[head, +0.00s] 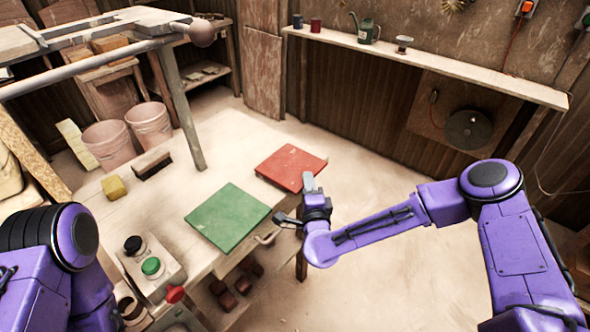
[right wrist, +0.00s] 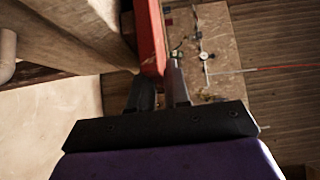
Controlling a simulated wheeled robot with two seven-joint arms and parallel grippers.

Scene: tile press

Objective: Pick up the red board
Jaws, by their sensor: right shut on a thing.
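The red board (head: 290,167) is a flat square at the far right corner of the workbench, overhanging its edge a little. My right gripper (head: 308,184) is at the board's near right edge, shut on it. In the right wrist view the red board (right wrist: 151,38) shows edge-on as a red strip between the two dark fingers of the right gripper (right wrist: 160,88). Whether the board still touches the bench I cannot tell. My left arm shows at the lower left of the head view, but its gripper is out of view.
A green board (head: 227,217) lies just in front of the red one. A yellow block (head: 114,188), a brush (head: 152,165) and a button box (head: 150,270) are further left on the bench (head: 108,222). A grey post stands behind. The floor to the right is clear.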

